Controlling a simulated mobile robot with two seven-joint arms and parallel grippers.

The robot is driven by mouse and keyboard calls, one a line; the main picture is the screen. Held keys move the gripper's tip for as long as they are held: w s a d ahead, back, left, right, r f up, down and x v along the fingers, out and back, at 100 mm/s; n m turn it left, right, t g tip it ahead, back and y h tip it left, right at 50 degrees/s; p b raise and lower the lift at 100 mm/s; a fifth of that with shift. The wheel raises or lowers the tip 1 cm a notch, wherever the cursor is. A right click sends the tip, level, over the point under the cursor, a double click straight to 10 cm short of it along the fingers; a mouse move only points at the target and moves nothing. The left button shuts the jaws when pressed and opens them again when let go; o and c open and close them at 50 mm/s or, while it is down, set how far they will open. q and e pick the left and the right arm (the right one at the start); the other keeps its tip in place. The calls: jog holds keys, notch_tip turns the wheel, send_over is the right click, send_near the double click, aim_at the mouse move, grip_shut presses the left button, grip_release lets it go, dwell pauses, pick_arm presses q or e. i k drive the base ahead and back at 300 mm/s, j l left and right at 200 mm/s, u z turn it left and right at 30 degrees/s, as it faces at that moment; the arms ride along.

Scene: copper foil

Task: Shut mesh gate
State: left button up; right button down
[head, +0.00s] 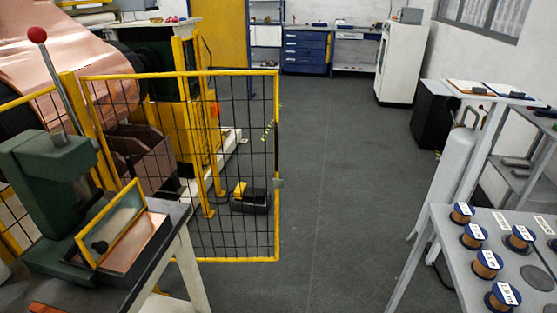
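The mesh gate (278,120) has a yellow frame with black wire mesh and stands left of the middle in the head view. Its left side is by a yellow post (88,135), and its free right edge stands out in the grey floor aisle, touching no post that I can see. A small grey latch piece (278,183) is on that right edge. The lower left of the gate is partly hidden by a workbench. Neither of my grippers is in view.
A bench with a green press (50,190) and red-knobbed lever (37,35) is at front left. Copper foil machinery (75,55) is behind it. A grey table (450,265) with several wire spools is at front right. The middle aisle floor (345,180) is clear.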

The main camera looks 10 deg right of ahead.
aim_at(277, 183)
jog(key=i+l, duration=0.1)
jog(key=i, duration=0.65)
jog(key=i+l+z, duration=0.15)
jog(key=i, duration=0.6)
jog(key=u, duration=0.2)
jog(key=i, duration=0.05)
